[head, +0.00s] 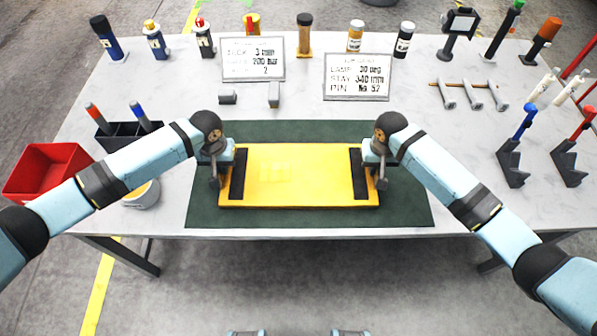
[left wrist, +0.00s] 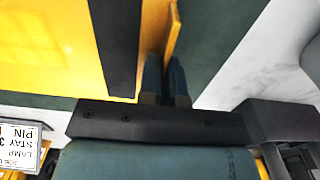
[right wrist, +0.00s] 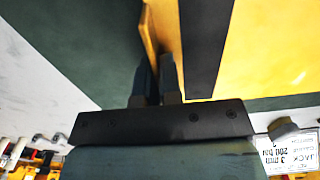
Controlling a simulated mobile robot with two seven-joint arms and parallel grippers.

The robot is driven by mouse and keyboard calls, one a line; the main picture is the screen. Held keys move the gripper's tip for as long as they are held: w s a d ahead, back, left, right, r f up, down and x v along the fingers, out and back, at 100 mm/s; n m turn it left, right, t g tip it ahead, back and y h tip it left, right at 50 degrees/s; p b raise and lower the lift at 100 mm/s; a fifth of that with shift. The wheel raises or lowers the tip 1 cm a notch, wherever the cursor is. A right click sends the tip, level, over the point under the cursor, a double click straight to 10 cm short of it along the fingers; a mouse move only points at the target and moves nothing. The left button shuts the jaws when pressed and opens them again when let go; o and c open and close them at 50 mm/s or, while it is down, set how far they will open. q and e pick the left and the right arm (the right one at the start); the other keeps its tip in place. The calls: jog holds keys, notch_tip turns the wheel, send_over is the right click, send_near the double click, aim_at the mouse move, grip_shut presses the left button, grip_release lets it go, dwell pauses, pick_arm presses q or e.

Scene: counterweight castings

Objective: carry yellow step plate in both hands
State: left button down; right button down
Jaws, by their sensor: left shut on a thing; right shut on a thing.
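The yellow step plate (head: 298,176) has a black strip near each end and lies over the dark green mat (head: 410,205) in the head view. My left gripper (head: 227,168) is shut on its left edge; the plate's edge (left wrist: 172,30) shows between the fingers in the left wrist view. My right gripper (head: 372,168) is shut on its right edge; that edge (right wrist: 148,30) shows between the fingers in the right wrist view. The plate looks level. I cannot tell whether it touches the mat or is slightly above it.
Two sign boards (head: 253,59) (head: 357,77) and several bottles stand behind the mat. A red bin (head: 45,172), a black pen holder (head: 128,133) and a round tub (head: 141,195) are at left. Blue- and red-handled tools (head: 512,160) (head: 567,160) stand at right. The table's front edge is close.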

pick_arm(q)
jog(key=shift+w+r, duration=0.1)
jog(key=shift+r, duration=0.1)
pick_arm(e)
jog(key=shift+w+r, duration=0.1)
jog(key=shift+r, duration=0.05)
